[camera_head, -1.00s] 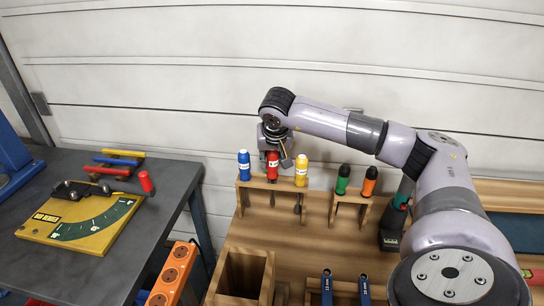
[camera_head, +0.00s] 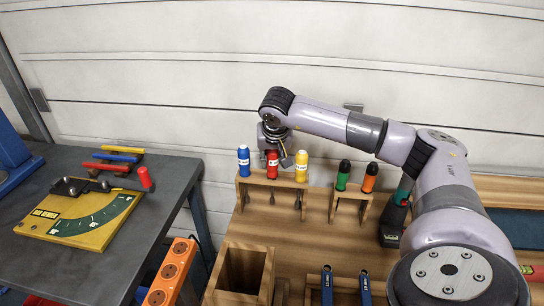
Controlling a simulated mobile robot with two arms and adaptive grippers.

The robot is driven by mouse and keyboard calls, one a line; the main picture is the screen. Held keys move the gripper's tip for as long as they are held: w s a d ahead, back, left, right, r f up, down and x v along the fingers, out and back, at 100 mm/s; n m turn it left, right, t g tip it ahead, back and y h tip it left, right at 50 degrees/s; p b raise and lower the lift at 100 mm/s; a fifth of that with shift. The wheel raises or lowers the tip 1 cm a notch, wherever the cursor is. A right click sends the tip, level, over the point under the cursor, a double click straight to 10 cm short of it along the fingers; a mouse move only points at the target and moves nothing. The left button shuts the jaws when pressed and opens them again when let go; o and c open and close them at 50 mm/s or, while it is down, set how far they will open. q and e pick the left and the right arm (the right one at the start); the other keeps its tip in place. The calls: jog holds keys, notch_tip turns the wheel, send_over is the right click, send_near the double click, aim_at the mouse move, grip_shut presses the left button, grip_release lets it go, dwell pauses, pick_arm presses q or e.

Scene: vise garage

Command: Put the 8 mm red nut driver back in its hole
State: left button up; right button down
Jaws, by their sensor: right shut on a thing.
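The red nut driver (camera_head: 272,166) stands upright at the middle place of the wooden rack (camera_head: 257,184), between a blue driver (camera_head: 243,161) and a yellow one (camera_head: 301,168). Its handle bottom looks level with the rack's top, and a thin shaft shows below the board. Whether the handle touches the board is too small to tell. My right gripper (camera_head: 275,153) points down from above and is shut on the red handle, partly hiding its top. The hole itself is hidden. My left gripper is not in view.
A second small rack to the right holds a green driver (camera_head: 343,176) and an orange one (camera_head: 370,178). A cordless drill (camera_head: 396,215) stands beside it. An open wooden box (camera_head: 242,270) is in front. A grey table (camera_head: 75,270) stands at the left.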

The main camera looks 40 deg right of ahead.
jog(key=shift+f, duration=0.25)
dwell(0.3)
jog(key=c, duration=1.2)
grip_release()
jog(key=shift+c, duration=0.2)
jog(key=o, duration=0.3)
jog(key=shift+r+p, duration=2.7)
jog(key=shift+r, duration=0.85)
